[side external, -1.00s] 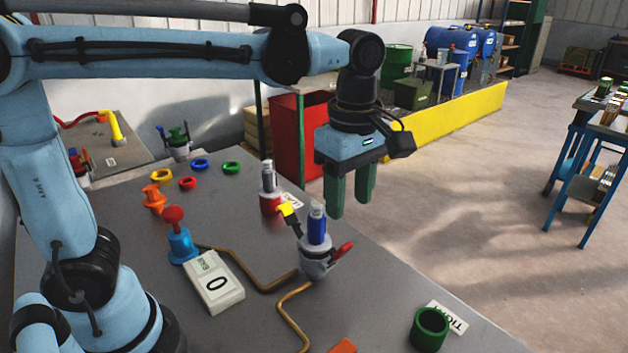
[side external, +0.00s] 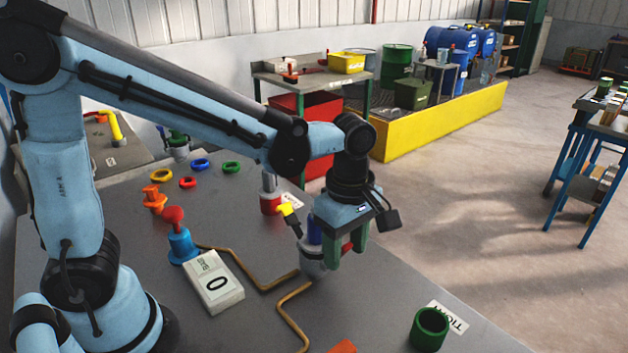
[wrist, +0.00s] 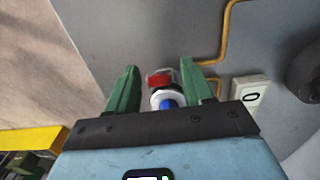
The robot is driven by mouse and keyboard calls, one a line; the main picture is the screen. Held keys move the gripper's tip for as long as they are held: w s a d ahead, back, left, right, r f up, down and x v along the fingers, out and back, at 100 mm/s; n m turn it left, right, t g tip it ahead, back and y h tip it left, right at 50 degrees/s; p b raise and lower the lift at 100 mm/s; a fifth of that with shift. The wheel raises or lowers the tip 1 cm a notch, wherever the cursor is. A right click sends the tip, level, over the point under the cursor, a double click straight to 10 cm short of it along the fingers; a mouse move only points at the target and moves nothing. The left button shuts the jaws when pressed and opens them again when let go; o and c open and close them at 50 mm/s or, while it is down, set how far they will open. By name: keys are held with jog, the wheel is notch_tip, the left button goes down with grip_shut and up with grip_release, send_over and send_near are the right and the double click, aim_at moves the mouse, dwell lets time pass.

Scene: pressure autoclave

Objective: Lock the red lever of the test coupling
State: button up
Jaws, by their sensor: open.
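The test coupling (side external: 311,262) stands on the grey bench, a grey-white body with a blue cylinder on top. It is partly hidden behind my gripper in the side view. Its red lever (side external: 347,247) shows only in part there, beside the green fingers. In the wrist view the red lever (wrist: 160,78) and the blue top (wrist: 166,103) lie between the two fingers. My gripper (wrist: 158,80) is open, with one green finger on either side of the coupling. I cannot tell whether a finger touches the lever.
A yellow lever (side external: 289,214) and a red-based fitting (side external: 270,197) stand just behind the coupling.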

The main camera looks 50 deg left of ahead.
jog(key=shift+c, duration=0.3)
grip_shut()
jog(key=shift+a+r+h, duration=0.2)
jog(key=shift+a+h, duration=0.5)
jog(key=shift+h, duration=0.2)
jog(key=shift+a+r+h, duration=0.2)
jog(key=shift+a+h, duration=0.55)
jog(key=shift+h, duration=0.55)
jog(key=shift+o, duration=0.3)
grip_release()
